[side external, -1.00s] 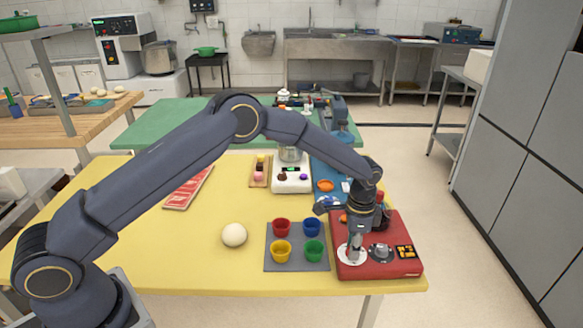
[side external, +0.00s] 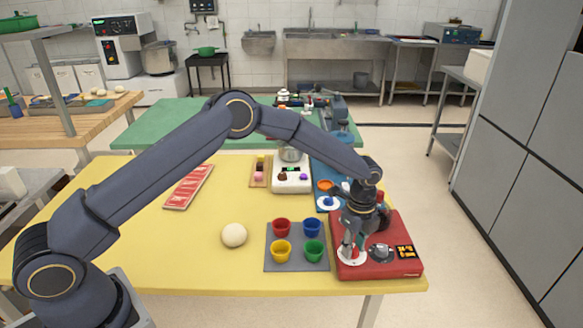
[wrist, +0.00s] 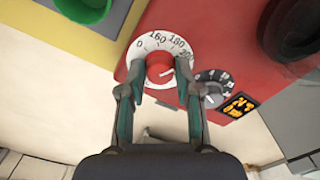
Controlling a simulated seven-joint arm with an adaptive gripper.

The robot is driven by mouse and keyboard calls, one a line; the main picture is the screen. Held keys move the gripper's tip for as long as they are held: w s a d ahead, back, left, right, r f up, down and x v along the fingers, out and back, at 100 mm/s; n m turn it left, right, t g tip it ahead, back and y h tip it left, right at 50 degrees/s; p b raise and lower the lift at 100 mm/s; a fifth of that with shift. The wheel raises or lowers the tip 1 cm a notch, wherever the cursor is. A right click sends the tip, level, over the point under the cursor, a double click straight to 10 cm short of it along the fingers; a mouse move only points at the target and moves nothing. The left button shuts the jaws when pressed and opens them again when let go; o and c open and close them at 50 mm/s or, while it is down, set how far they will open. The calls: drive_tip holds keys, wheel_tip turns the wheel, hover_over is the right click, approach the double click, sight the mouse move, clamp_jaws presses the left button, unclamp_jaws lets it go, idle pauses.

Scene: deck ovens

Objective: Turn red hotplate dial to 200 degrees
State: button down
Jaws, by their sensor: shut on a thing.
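The red hotplate (side external: 341,272) stands at the near right corner of the yellow table. Its red dial (wrist: 159,69) sits on a white scale disc (wrist: 150,42); 0, 160, 180 and 200 are readable. A pale mark on the knob appears to point right and slightly down, below the 200 label; its exact reading is unclear. My gripper (wrist: 160,74) is shut on the red dial, one finger on each side. In the side view my gripper (side external: 352,248) reaches down to the dial, and its fingers partly hide the knob.
A grey dial (wrist: 210,88) and an orange-lit display (wrist: 239,105) are just right of the red dial. A dark round object (wrist: 292,30) stands on the hotplate behind. A grey mat (side external: 275,264) with coloured cups lies close to the left.

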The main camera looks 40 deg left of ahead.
drive_tip(key=shift+m, duration=0.5)
drive_tip(key=c, duration=0.8)
unclamp_jaws()
wheel_tip(320, 180, up, 12)
drive_tip(key=shift+r, duration=0.1)
